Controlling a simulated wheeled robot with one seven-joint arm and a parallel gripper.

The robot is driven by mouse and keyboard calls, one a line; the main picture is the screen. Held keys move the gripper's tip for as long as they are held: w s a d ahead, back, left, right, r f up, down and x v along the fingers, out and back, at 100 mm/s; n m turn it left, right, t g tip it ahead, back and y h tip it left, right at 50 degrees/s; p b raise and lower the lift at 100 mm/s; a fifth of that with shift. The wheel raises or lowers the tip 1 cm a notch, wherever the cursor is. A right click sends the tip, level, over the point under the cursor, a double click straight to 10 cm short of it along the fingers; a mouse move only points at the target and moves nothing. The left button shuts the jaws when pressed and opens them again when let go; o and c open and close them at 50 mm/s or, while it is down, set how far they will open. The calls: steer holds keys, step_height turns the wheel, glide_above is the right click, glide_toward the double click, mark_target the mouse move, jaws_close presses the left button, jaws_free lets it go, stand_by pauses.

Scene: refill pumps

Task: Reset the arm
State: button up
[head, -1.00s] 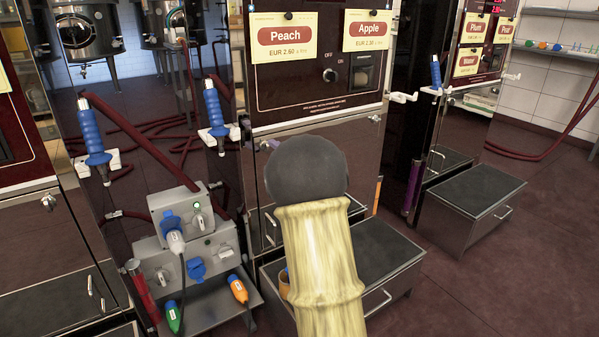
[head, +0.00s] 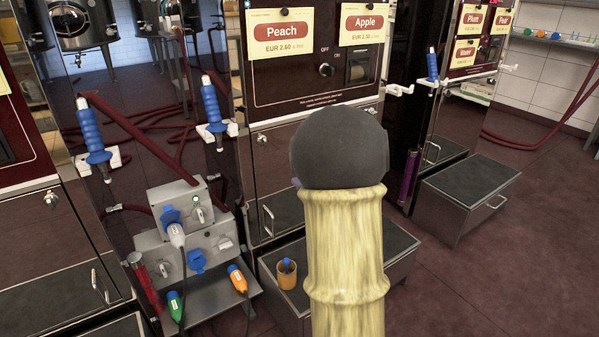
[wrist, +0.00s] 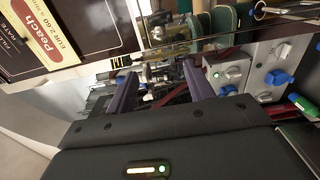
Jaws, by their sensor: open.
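My gripper (wrist: 159,68) shows in the wrist view with its two purple-grey fingers spread apart and nothing between them. In the head view my cream-sleeved arm with its dark rounded end stands in front of the Peach and Apple pump, and it hides nearly all of the gripper. The pump's front panel (head: 285,85) carries yellow Peach (head: 281,32) and Apple (head: 361,24) price cards. The Peach card also shows at the upper left of the wrist view (wrist: 48,32).
Grey socket boxes (head: 182,203) with blue, green and orange plugs stand at left. Blue-handled nozzles (head: 92,135) hang on the pump sides. Another step box (head: 465,185) is at right; floor (head: 540,260) beyond is clear.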

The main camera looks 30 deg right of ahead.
steer(key=shift+w+a, duration=0.1)
stand_by(0.3)
steer(key=s+a+f+m+g+p, duration=0.2)
steer(key=s+a+m+g+p, duration=0.4)
steer(key=s+a+m+g, duration=0.35)
steer(key=s+a+f+m+g+p, duration=0.2)
steer(key=s+a+m+g+p, duration=0.35)
steer(key=s+a+m, duration=0.5)
step_height(320, 180, up, 37)
steer(key=n+p, duration=0.1)
steer(key=p, duration=3.5)
steer(key=shift+a+h+p, duration=0.3)
steer(key=shift+a, duration=0.1)
